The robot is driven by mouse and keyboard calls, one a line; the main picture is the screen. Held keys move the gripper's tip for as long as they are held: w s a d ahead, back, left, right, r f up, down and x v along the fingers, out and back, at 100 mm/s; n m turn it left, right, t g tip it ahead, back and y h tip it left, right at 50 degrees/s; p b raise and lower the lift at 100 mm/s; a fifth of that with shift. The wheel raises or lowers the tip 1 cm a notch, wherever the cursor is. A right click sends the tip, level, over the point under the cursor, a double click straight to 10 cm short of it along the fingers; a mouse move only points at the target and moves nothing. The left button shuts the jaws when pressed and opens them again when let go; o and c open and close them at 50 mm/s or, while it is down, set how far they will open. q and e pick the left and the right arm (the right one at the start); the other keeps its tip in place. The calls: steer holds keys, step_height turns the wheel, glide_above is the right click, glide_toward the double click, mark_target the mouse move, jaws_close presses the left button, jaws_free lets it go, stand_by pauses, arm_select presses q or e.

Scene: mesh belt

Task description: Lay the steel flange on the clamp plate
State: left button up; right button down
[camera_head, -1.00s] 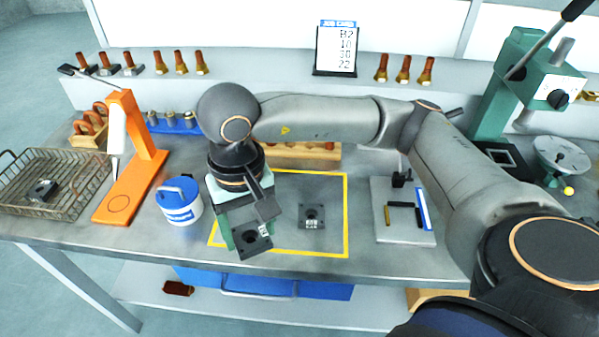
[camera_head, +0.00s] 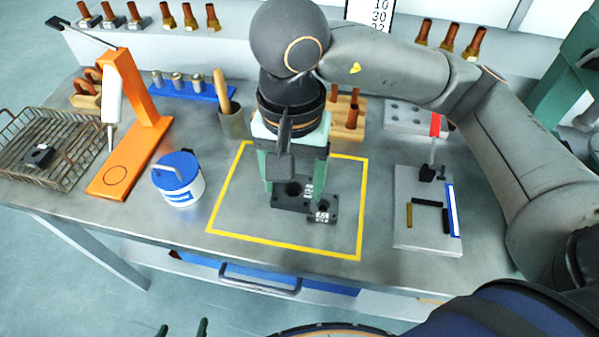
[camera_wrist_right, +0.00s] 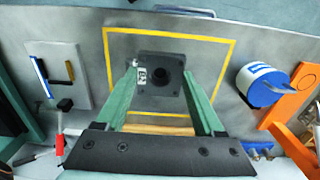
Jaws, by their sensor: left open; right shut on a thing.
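My right gripper (camera_head: 296,192) points down inside the yellow outline and is shut on a dark square flange with a round hole (camera_head: 290,189). The flange also shows between the green fingers in the right wrist view (camera_wrist_right: 163,75). The grey clamp plate (camera_head: 413,236), with a red-handled clamp (camera_head: 432,160), dark bars and a blue-white strip, lies to the right. My left gripper (camera_head: 182,329) is open and empty at the bottom edge.
A blue-lidded tub (camera_head: 178,180), an orange stand (camera_head: 130,165) and a wire basket (camera_head: 75,165) holding a dark part stand left. A cup with a wooden handle (camera_head: 232,122) and a bolt block (camera_head: 350,120) stand behind. The table between outline and clamp plate is clear.

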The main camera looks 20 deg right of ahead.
steer(key=w+d+f, duration=0.1)
steer(key=w+f, duration=0.1)
steer(key=w, duration=0.1)
steer(key=w+d+f, duration=0.1)
steer(key=w+f, duration=0.2)
steer(key=w+d+f, duration=0.2)
steer(key=w, duration=0.1)
steer(key=shift+w+d+f+p, duration=0.1)
steer(key=shift+w+f+p, duration=0.1)
steer(key=shift+f+p, duration=0.1)
steer(key=shift+w+f, duration=0.15)
steer(key=shift+f, duration=0.05)
steer(key=shift+w+d+f+p, duration=0.15)
steer(key=shift+f+p, duration=0.1)
steer(key=shift+f, duration=0.7)
steer(key=shift+w+d+f+p, duration=0.15)
steer(key=shift+f+p, duration=0.1)
steer(key=shift+f, duration=0.7)
steer(key=shift+a, duration=0.1)
steer(key=shift+f+b, duration=0.25)
steer(key=shift+b, duration=0.05)
jaws_free()
steer(key=shift+r, duration=0.1)
